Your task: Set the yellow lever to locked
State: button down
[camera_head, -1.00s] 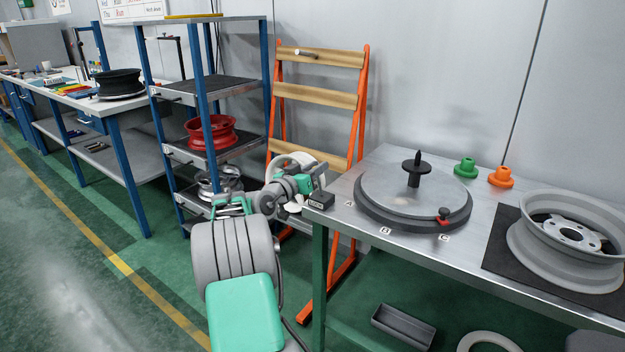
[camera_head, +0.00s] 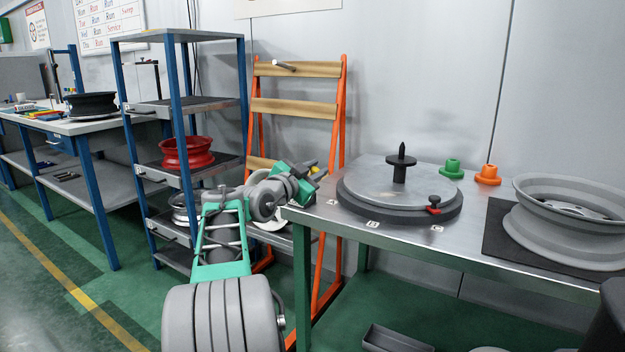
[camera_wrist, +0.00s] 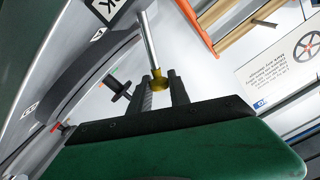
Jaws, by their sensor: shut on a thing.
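A white sign (camera_wrist: 105,8) with a dark border, partly cut off with a "K" visible, lies left of the rod. The lever's rod and base are not clear there.
The round turntable (camera_head: 360,205) with a black spindle (camera_head: 401,160) sits on the metal table (camera_head: 480,245). Green (camera_head: 451,169) and orange (camera_head: 488,175) cones stand behind it. A grey wheel rim (camera_head: 570,240) is at right. An orange rack (camera_head: 343,110) stands behind my arm.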

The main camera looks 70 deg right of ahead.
jog(key=shift+s+f, duration=0.1)
jog(key=shift+f, duration=0.05)
dwell(0.3)
jog(key=c, duration=1.3)
grip_release()
jog(key=a, duration=0.5)
jog(key=w+a+p, duration=0.1)
jog(key=a, duration=0.2)
jog(key=shift+w, duration=0.1)
jog(key=shift+d, duration=0.1)
